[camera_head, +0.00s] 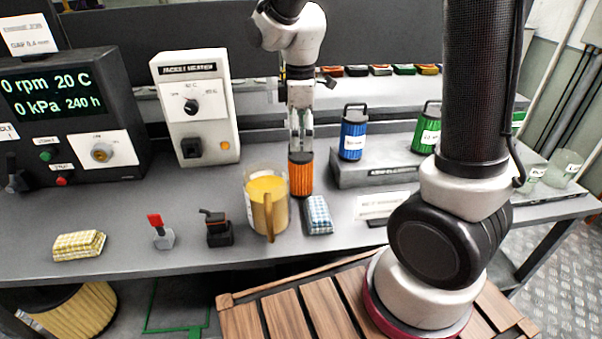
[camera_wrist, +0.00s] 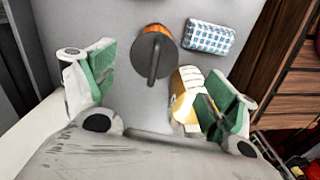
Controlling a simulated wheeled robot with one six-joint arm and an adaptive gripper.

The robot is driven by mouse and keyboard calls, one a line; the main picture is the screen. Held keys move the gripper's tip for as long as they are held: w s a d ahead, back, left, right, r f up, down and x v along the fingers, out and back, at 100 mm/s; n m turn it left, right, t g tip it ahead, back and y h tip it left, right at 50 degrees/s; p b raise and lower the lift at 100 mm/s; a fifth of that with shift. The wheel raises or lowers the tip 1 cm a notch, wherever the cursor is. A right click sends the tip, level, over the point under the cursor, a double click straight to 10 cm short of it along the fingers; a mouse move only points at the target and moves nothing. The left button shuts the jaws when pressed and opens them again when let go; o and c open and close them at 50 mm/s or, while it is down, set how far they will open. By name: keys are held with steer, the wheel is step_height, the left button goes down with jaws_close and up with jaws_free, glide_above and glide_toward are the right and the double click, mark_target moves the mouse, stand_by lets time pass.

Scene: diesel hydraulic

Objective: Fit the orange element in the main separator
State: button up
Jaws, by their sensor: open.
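The orange element (camera_head: 301,176) stands upright on the grey bench, just right of and behind a jug of yellow liquid. In the wrist view, the orange element (camera_wrist: 153,31) shows a dark top with a bar handle. My gripper (camera_head: 301,142) is directly above it in the head view, fingers pointing down. In the wrist view my gripper (camera_wrist: 160,97) is open, its green-padded fingers wide apart and nothing between them held. The element's handle lies ahead of the gap between the fingers. I cannot identify the main separator in either view.
The jug (camera_head: 267,206) stands close to the element; it also shows near a finger in the wrist view (camera_wrist: 186,88). A blue checked cloth (camera_head: 319,215) lies beside it. Blue (camera_head: 354,138) and green (camera_head: 427,134) elements stand on a rack. A white control box (camera_head: 196,108) is behind left.

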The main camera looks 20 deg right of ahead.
mark_target(301, 153)
steer(key=shift+f+n, duration=0.1)
steer(key=shift+n, duration=0.3)
steer(key=shift+f, duration=0.2)
steer(key=f, duration=0.7)
steer(key=shift+w+d+f, duration=0.15)
steer(key=shift+w+d, duration=0.05)
steer(key=shift+w, duration=0.15)
steer(key=c, duration=1.6)
step_height(301, 153, up, 10)
steer(key=shift+f, duration=0.1)
steer(key=shift+m, duration=0.9)
steer(key=shift+w+a+r+m, duration=0.15)
steer(key=shift+r+m, duration=0.3)
steer(key=shift+m, duration=0.45)
steer(key=w+d+r+m, duration=0.1)
steer(key=w+r+m, duration=0.1)
steer(key=w+m, duration=1)
steer(key=shift+w+d+f+m, duration=0.55)
steer(key=shift+d+f, duration=0.15)
steer(key=shift+d, duration=0.35)
steer(key=shift+w+d+f+m, duration=0.5)
steer(key=shift+d+f, duration=0.25)
steer(key=shift+d, duration=0.3)
steer(key=shift+w+d+f+m, duration=0.55)
steer(key=shift+d+f, duration=0.15)
steer(key=shift+d, duration=0.35)
